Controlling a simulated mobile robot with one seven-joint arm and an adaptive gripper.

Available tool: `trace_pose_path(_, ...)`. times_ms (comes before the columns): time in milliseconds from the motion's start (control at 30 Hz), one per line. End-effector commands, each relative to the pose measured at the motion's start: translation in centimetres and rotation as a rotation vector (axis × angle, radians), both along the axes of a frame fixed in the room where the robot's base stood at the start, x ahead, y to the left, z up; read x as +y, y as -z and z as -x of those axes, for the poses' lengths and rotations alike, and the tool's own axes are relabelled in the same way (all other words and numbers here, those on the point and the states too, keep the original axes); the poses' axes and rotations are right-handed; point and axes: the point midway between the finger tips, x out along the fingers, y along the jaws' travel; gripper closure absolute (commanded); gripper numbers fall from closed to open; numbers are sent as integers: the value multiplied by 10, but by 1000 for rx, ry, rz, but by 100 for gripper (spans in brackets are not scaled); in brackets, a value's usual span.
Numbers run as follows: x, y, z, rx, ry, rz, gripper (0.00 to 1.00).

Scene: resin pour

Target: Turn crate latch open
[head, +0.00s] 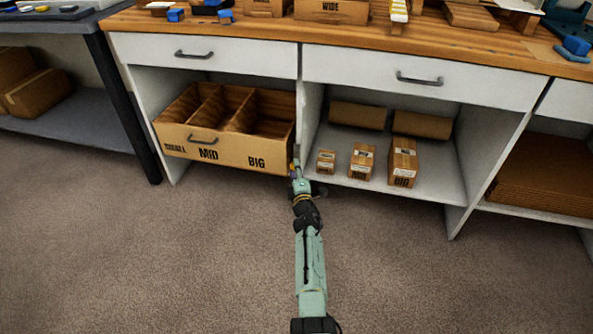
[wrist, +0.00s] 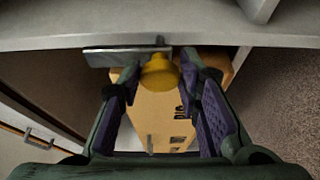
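The wooden crate (head: 225,155), marked SMALL, MID and BIG, sits in the left bay under the bench, with open compartments and a front handle. A grey metal bar (wrist: 125,54) with a yellow knob (wrist: 160,74) shows in the wrist view, and I take it for the latch. My gripper (head: 297,172) is at the crate's right front corner, by the divider between the bays. In the wrist view my gripper (wrist: 160,85) is open, its purple-padded fingers on either side of the knob. I cannot tell whether they touch it. The head view mostly hides the latch behind my gripper.
Three labelled wooden blocks stand in the middle bay, the largest block (head: 403,162) at right. Two brown rolls (head: 357,115) lie behind them. White drawers (head: 205,55) are above. A dark table leg (head: 128,110) stands at left. The carpet (head: 170,260) in front is clear.

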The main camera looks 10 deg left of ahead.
Motion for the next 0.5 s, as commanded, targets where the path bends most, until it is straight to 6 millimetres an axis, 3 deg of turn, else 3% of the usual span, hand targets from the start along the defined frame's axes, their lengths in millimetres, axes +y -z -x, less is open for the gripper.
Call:
trace_pose_path(233, 0, 0, 0, 0, 0, 1, 50)
trace_pose_path(500, 0, -1, 0, -1, 0, 2, 50)
